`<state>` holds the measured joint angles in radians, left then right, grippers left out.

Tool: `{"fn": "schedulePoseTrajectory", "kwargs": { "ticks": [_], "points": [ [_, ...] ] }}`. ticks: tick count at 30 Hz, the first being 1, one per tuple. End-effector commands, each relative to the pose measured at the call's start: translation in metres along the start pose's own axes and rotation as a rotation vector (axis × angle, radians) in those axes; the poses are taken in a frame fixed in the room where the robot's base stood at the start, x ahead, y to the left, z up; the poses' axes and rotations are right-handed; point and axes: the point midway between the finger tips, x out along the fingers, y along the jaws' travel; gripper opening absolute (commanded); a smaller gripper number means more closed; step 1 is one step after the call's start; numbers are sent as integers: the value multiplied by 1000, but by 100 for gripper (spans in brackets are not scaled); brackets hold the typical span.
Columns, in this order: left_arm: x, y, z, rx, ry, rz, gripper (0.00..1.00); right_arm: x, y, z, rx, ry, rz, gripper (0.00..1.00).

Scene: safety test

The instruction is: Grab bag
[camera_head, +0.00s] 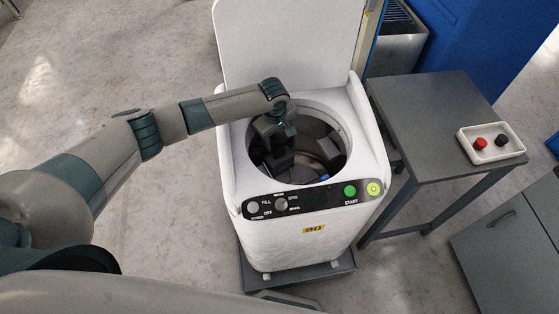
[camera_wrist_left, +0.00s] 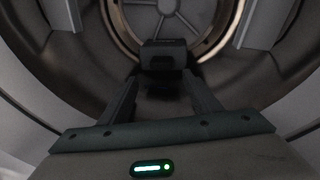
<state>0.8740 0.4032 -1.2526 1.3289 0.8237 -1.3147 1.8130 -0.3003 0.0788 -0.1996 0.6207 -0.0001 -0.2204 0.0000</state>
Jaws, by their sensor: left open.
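A white top-loading washer (camera_head: 310,232) stands with its lid up, and its round drum opening (camera_head: 340,158) faces up. My left arm reaches in from the left, and my left gripper (camera_head: 284,163) is down inside the drum, open. In the left wrist view a small dark block-like thing (camera_wrist_left: 163,54) lies just beyond and between the two spread fingers (camera_wrist_left: 163,84). I cannot tell whether it is the bag, or whether the fingers touch it. No clear bag shows elsewhere. My right gripper is not in view.
The drum's rim and wall (camera_wrist_left: 70,80) surround the gripper closely. The raised lid (camera_head: 290,40) stands behind. A grey table (camera_head: 425,110) on the right holds a white tray (camera_head: 490,158) with a red and a black knob. A grey cabinet (camera_head: 510,250) stands lower right. Floor at left is clear.

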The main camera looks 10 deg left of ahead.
Motion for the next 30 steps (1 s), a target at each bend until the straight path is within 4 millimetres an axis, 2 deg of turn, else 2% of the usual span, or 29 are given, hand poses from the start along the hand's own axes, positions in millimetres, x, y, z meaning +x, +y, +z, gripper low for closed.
{"fn": "schedulePoseTrajectory", "kwargs": {
  "ticks": [10, 18, 22, 30],
  "points": [
    [3, 0, 2, 0, -1, 0, 57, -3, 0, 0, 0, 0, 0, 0],
    [31, -4, 9, 0, 0, -3, 57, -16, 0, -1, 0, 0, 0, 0],
    [45, -4, 8, -1, 0, -2, 57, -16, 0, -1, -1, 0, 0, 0],
    [52, -3, 8, -1, -1, 0, 57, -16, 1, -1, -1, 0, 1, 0]
  ]
}}
